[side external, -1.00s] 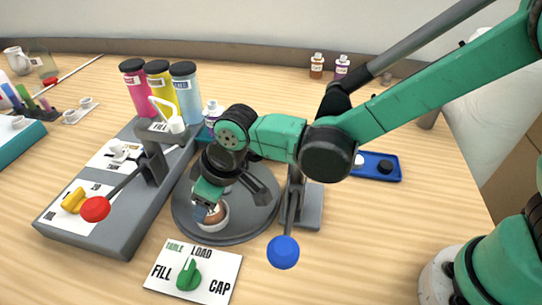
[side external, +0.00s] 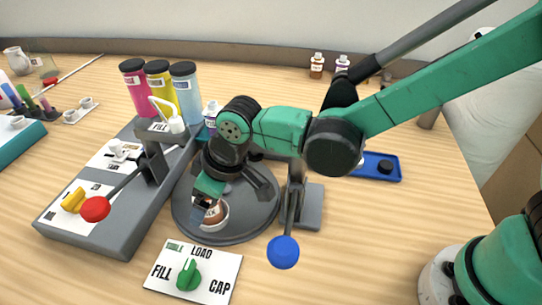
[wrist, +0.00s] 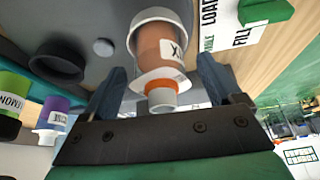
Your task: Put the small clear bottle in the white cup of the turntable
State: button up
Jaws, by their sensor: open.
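A small bottle (wrist: 160,50) with brown contents, a white label, an orange neck ring and a pale top sits in the white cup (wrist: 138,19). In the side view, the cup (side external: 222,221) is on the front of the grey turntable (side external: 240,231), with the bottle (side external: 213,214) partly hidden by a finger. My gripper (wrist: 161,88) is open, its blue fingers apart on either side of the bottle's upper end, with visible gaps. The gripper (side external: 203,208) also shows in the side view, just above the cup.
A dial card (side external: 193,271) lies in front of the turntable. A red-knobbed lever (side external: 95,209) is left and a blue-knobbed lever (side external: 283,252) is right. Pink, yellow and blue canisters (side external: 158,86) stand behind. A blue tray (side external: 376,167) is to the right.

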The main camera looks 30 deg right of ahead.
jog(key=v, duration=1)
jog(key=shift+s+r, duration=0.15)
jog(key=shift+r, duration=0.25)
notch_tip(320, 180, up, 5)
jog(key=d+r+m+t+h, duration=0.15)
jog(key=d+m, duration=0.25)
jog(key=d, duration=0.9)
jog(key=s+d+f+m+t+h, duration=0.2)
jog(key=s+d+m, duration=0.2)
jog(key=d, duration=0.5)
notch_tip(320, 180, down, 6)
jog(key=shift+w+a, duration=0.2)
jog(key=shift+w, duration=0.05)
